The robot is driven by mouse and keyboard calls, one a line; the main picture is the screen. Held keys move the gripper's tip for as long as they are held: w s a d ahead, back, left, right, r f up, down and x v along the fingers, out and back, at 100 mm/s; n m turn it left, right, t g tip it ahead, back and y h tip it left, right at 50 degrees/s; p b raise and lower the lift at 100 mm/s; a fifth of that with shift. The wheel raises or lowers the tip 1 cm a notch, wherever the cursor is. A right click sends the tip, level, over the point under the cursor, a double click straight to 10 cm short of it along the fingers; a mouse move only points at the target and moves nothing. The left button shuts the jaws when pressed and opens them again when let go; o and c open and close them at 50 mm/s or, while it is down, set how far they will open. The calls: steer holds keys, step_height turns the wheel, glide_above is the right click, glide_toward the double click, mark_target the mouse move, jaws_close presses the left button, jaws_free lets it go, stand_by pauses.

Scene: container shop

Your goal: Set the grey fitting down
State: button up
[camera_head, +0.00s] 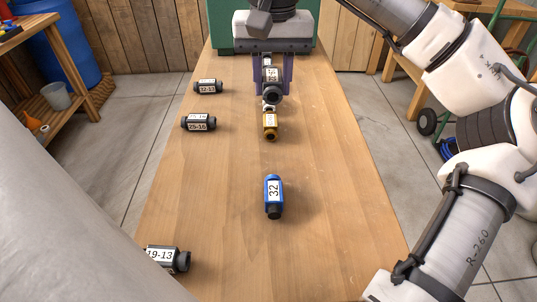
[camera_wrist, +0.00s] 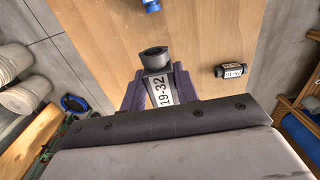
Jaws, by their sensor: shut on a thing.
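My gripper (camera_head: 271,80) is shut on the grey fitting, above the far part of the wooden table. The grey fitting (camera_head: 272,92) has a dark round end facing the head camera and a white label. In the wrist view the grey fitting (camera_wrist: 158,80) stands between the purple fingers (camera_wrist: 160,92), and its label reads 19-32. A brass-coloured fitting (camera_head: 270,125) shows just below it in the head view; whether the two touch I cannot tell. The wrist view does not show the brass one.
On the table (camera_head: 330,200), a blue fitting (camera_head: 273,195) marked 32 lies nearer. Dark fittings lie along the left side: one at the back (camera_head: 208,86), one mid-table (camera_head: 198,122), and 19-13 (camera_head: 165,258) at the near edge. The table's right side is clear. A green box (camera_head: 225,35) stands behind.

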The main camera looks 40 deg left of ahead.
mark_target(271, 165)
step_height(271, 165, down, 17)
steer(key=shift+r+b, duration=0.1)
steer(key=shift+b, duration=0.7)
steer(key=shift+f, duration=0.25)
steer(key=o, duration=1)
steer(key=shift+r, duration=0.2)
step_height(271, 165, up, 12)
steer(key=shift+r+p, duration=0.1)
steer(key=shift+p, duration=0.55)
